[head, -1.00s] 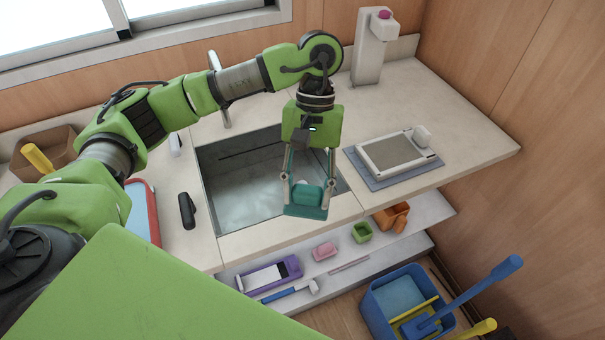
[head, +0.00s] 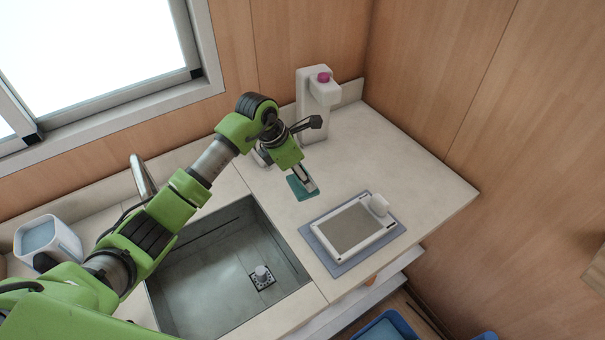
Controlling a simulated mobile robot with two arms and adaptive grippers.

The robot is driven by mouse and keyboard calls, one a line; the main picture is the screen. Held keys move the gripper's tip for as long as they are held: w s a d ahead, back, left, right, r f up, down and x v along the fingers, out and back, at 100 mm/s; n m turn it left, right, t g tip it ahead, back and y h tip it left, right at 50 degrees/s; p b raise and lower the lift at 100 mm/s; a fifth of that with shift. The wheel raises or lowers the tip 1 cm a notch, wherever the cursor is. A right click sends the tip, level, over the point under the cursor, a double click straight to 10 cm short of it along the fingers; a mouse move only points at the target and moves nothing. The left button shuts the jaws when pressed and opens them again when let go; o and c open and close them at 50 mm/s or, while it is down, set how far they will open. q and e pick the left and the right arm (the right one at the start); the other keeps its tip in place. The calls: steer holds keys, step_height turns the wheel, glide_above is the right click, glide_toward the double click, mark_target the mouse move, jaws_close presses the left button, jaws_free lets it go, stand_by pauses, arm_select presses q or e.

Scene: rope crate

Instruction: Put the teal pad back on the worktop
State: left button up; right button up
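The teal pad (head: 299,192) is at the fingertips of my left gripper (head: 305,181), over the worktop (head: 432,185) to the right of the sink. The gripper is shut on the pad, with its fingers partly hiding it. I cannot tell whether the pad touches the worktop or hangs just above it. My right gripper is not in view.
A white framed device (head: 356,228) with a grey panel lies on a blue-grey mat (head: 319,247), just right of the pad. A white dispenser (head: 313,108) with a pink top stands behind. The sink (head: 205,275) is open at left. The worktop's right part is clear.

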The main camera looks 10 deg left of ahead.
mark_target(302, 190)
arm_select(q)
steer(key=shift+w+a+f+n, duration=0.2)
steer(key=shift+w+a+n, duration=0.05)
steer(key=shift+w+n, duration=0.25)
steer(key=shift+s, duration=0.1)
steer(key=shift+f+b, duration=1.55)
steer(key=shift+f, duration=1.5)
steer(key=shift+f+b, duration=0.5)
steer(key=shift+b, duration=0.2)
steer(key=o, duration=1.2)
steer(key=shift+c, duration=0.2)
